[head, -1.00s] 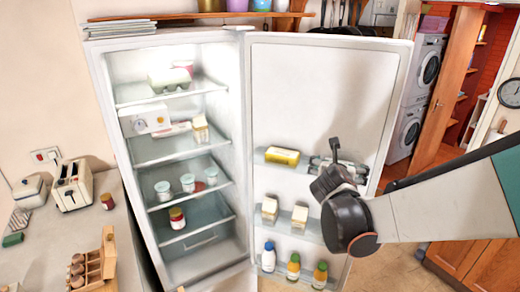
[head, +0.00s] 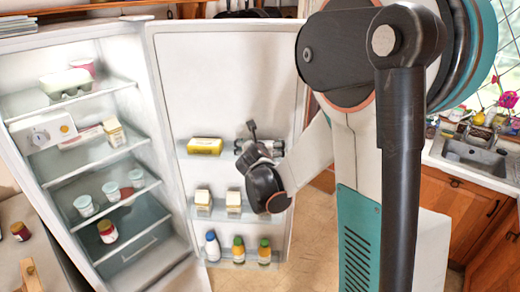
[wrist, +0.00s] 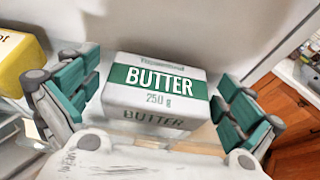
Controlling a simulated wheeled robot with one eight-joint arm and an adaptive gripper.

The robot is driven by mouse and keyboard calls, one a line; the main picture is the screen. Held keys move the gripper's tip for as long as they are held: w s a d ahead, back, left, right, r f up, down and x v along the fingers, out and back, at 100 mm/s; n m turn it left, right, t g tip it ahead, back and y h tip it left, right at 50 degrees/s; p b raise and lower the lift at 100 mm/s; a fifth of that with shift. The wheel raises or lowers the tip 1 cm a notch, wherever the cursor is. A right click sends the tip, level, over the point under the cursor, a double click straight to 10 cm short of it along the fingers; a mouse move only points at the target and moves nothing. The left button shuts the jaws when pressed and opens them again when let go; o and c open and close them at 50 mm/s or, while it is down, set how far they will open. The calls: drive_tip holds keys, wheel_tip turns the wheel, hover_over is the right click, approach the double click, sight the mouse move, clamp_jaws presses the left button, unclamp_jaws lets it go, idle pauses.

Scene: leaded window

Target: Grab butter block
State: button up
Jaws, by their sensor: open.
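The butter block (wrist: 155,90) is a white pack with a green band reading "BUTTER 250 g". In the wrist view it sits on a fridge-door shelf, between the two teal-padded fingers of my gripper (wrist: 160,80). The fingers are spread, with a gap visible on each side of the pack. In the head view my gripper (head: 250,146) is at the upper door shelf, right of a yellow pack (head: 205,146), and the butter is mostly hidden there, if visible at all. The yellow pack also shows at the left edge of the wrist view (wrist: 18,65).
The fridge door (head: 225,75) stands open. Its lower shelves hold small cartons (head: 203,201) and bottles (head: 238,248). The fridge shelves (head: 85,150) at left hold jars, cups and an egg box. A counter with a sink (head: 472,155) is at right.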

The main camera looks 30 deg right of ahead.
drive_tip(key=shift+c, duration=0.6)
drive_tip(key=c, duration=1.1)
